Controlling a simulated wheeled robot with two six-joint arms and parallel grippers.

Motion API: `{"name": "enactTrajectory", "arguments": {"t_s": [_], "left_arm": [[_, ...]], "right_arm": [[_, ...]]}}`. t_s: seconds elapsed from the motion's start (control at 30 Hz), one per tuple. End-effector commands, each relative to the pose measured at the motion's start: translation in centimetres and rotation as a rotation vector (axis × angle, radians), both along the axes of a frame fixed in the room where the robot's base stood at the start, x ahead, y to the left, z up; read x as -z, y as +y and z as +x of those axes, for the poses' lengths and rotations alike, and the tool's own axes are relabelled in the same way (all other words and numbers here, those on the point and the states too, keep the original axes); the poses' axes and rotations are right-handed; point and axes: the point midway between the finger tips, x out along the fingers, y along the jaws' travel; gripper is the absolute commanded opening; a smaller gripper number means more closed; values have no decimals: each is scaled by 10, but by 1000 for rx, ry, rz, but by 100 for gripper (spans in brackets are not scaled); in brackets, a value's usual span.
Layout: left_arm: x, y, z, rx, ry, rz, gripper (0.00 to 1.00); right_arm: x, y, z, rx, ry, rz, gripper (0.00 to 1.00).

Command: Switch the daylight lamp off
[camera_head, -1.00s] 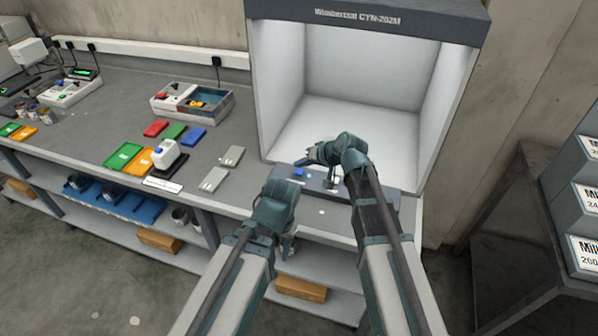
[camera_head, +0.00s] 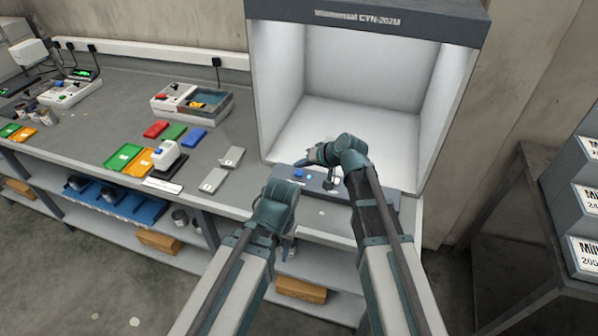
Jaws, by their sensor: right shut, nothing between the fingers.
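The daylight lamp is a grey light booth (camera_head: 362,62) with a bright white interior, so it looks lit. Its dark front panel (camera_head: 285,183) carries a blue button (camera_head: 299,174) and a small light blue spot (camera_head: 309,177) beside it. My right gripper (camera_head: 308,158) is shut and empty, just above and behind the blue button. Whether it touches the panel I cannot tell. Part of the panel is hidden by my right arm. My left arm ends at the bench's front edge, left of the panel; its fingers are hidden.
Left of the booth, the bench (camera_head: 105,110) holds a tray device (camera_head: 192,102), coloured cards (camera_head: 124,157), a small white device (camera_head: 166,155) and grey blocks (camera_head: 213,180). A dark rack with labelled boxes (camera_head: 583,205) stands at the right.

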Motion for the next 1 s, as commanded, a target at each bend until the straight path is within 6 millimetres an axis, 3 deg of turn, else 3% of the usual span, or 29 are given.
{"name": "enactTrajectory", "arguments": {"t_s": [1.0], "left_arm": [[9,0,0,0,0,0,50]], "right_arm": [[9,0,0,0,0,0,0]]}}
